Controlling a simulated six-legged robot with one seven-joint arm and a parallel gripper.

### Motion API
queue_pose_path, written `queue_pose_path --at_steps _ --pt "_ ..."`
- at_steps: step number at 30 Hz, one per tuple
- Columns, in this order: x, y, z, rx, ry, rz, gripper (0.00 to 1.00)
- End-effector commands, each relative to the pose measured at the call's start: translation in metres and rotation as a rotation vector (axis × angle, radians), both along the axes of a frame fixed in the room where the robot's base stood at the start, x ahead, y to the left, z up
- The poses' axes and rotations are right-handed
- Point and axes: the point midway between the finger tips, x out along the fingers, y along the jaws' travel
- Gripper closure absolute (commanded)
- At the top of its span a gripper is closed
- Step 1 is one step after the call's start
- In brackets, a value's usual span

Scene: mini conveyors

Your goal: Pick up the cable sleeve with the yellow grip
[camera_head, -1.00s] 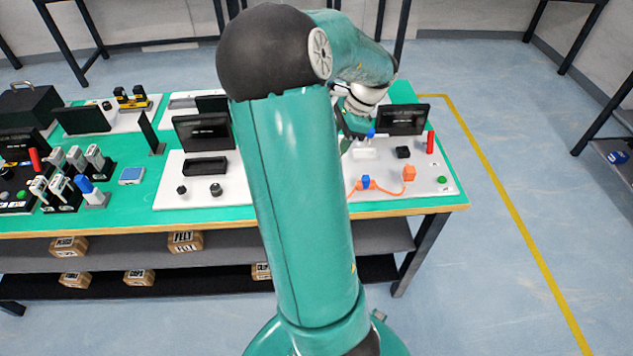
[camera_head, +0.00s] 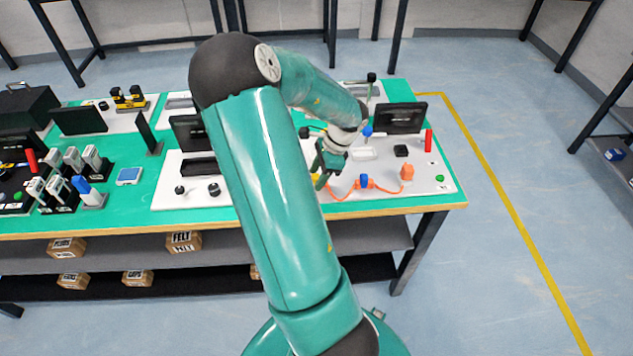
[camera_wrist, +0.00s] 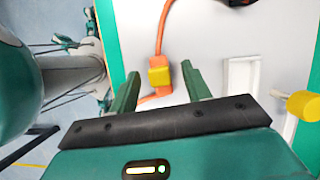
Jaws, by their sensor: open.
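The cable sleeve's grip is a small block on an orange cable. It looks yellow in the wrist view (camera_wrist: 160,77) and blue in the head view (camera_head: 364,181). The orange cable (camera_wrist: 166,30) runs through it over a pale board (camera_head: 395,188). My gripper (camera_wrist: 160,84) is open; in the wrist view the block appears between and just beyond the fingertips. In the head view my gripper (camera_head: 320,180) is left of the block, above the board. I see no contact, and the height gap is unclear.
A white tray (camera_head: 363,153) and a round knob (camera_wrist: 303,105), yellow in the wrist view, stand near the grip. An orange block (camera_head: 407,172), black block (camera_head: 401,151), red cylinder (camera_head: 428,141) and dark screen (camera_head: 401,118) stand to the right.

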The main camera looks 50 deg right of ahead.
Motion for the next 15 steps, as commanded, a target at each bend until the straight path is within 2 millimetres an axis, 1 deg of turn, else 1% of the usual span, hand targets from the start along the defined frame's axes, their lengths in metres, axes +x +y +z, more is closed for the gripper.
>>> queue_pose_path --at_steps 1,3,10,11,15 --pt "0.001 0.0015 -0.0062 0.0 0.002 -0.001 0.52" --pt "0.0024 0.0027 -0.0106 -0.001 0.001 0.0 0.52" --pt "0.0032 0.0031 -0.0119 -0.002 -0.001 -0.001 0.52" --pt "0.0032 0.0031 -0.0119 -0.001 -0.001 -0.001 0.56" --pt "0.0032 0.0031 -0.0118 -0.001 -0.001 -0.001 0.83"
